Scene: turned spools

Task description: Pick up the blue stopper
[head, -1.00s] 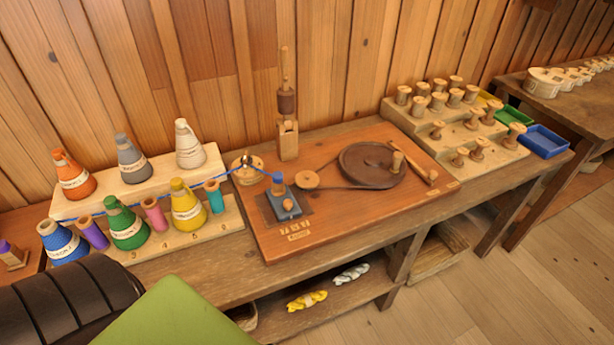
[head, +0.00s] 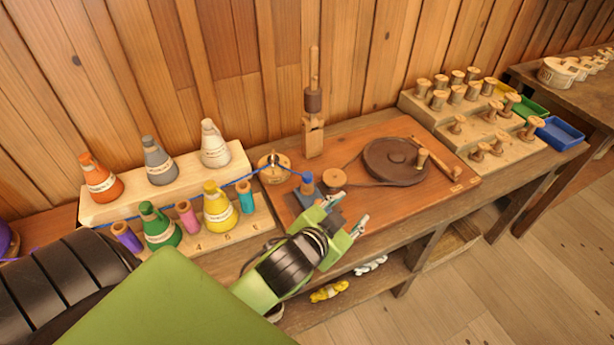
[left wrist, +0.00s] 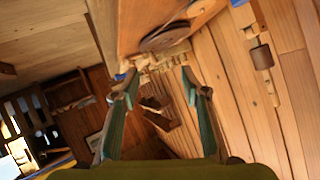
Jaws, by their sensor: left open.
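A small blue piece (head: 307,183), the likeliest blue stopper, stands upright on the dark blue-grey block (head: 304,199) at the front left of the reddish-brown board. A blue thread runs to it from the left. I cannot tell its exact shape. My left gripper (head: 347,212) is open and empty, just right of and nearer than the block, and hides part of it. The left wrist view shows its two fingers (left wrist: 160,88) apart with nothing between them. My right gripper is not in view.
The board (head: 440,200) carries a dark wheel (head: 395,162) with a belt and a crank. A wooden post (head: 313,120) stands behind. Coloured cones and spools stand left on stepped racks (head: 235,160). Bare spools and a blue tray (head: 560,137) are at right.

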